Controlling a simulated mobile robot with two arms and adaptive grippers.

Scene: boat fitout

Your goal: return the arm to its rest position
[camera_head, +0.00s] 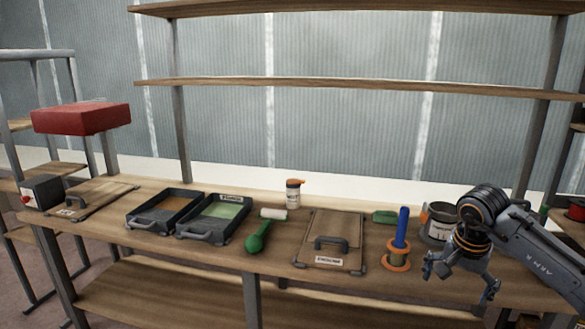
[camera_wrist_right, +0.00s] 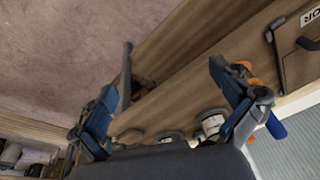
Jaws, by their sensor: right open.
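My right gripper (camera_head: 460,289) is open and empty above the front right part of the workbench (camera_head: 285,255). Its arm comes in from the right edge. In the right wrist view the two fingers of this gripper (camera_wrist_right: 172,88) are spread wide with nothing between them, over the bench edge and the floor. A blue-handled tool with an orange base (camera_head: 399,240) stands just left of the gripper in the head view, apart from it as far as I can tell. My left gripper is not in the head view.
A grey can (camera_head: 437,222) stands behind the gripper, partly hidden by my arm. A red box (camera_head: 82,118) is far left. Shelves (camera_head: 350,85) rise behind.

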